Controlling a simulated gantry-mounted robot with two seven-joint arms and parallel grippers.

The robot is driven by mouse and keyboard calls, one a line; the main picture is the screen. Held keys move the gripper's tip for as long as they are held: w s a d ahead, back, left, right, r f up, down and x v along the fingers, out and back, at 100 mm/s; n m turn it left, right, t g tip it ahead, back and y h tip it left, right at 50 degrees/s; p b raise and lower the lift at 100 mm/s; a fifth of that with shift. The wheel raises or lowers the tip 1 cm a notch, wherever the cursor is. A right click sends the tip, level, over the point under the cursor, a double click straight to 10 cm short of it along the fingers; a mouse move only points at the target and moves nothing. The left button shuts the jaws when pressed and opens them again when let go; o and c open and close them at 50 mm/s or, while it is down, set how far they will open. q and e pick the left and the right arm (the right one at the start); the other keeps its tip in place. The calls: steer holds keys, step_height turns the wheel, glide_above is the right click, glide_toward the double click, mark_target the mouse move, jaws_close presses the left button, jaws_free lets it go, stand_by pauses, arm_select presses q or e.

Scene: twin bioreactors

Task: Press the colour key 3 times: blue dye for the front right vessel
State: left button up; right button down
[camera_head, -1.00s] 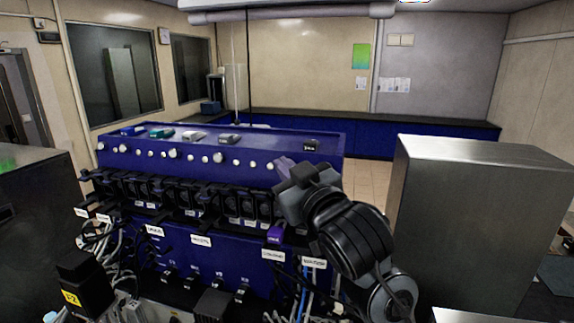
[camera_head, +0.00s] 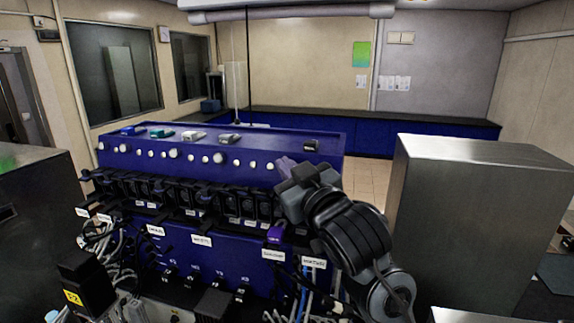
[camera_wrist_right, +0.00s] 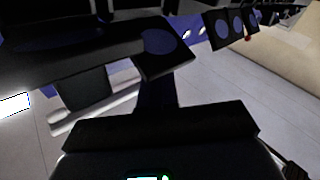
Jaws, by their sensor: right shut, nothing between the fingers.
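The blue cabinet (camera_head: 125,148) of the twin bioreactor unit fills the middle of the head view, with a row of pale round knobs and dark modules below. My right gripper (camera_head: 286,165) is shut and empty at the right end of that row, in front of the panel. I cannot tell whether its tips touch anything. A small purple block (camera_head: 274,236) sits below it, above a white label too small to read. I cannot tell which part is the colour key. The front right vessel is not identifiable. The right wrist view shows dark modules (camera_wrist_right: 165,45) close up.
Several small coloured boxes stand on the cabinet top, among them a teal one (camera_head: 163,134). A steel cabinet (camera_head: 480,220) stands at the right. Cables (camera_head: 115,260) hang at the lower left, near a black block with a yellow label (camera_head: 72,297).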

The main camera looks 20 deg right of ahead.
steer(key=shift+w+d, duration=0.15)
steer(key=shift+w+d+f, duration=0.15)
steer(key=shift+w+d, duration=0.05)
steer(key=shift+w, duration=0.1)
stand_by(0.5)
steer(key=shift+s, duration=0.1)
steer(key=shift+s+a+r, duration=0.3)
steer(key=shift+s+a, duration=0.35)
steer(key=shift+s, duration=0.1)
stand_by(0.4)
steer(key=shift+s+a+r+b, duration=0.35)
steer(key=shift+s+a, duration=0.4)
steer(key=shift+s, duration=0.2)
steer(key=shift+s+a+r+b, duration=0.2)
steer(key=shift+s+a+r, duration=0.1)
steer(key=shift+s+a, duration=0.55)
steer(key=shift+d, duration=0.2)
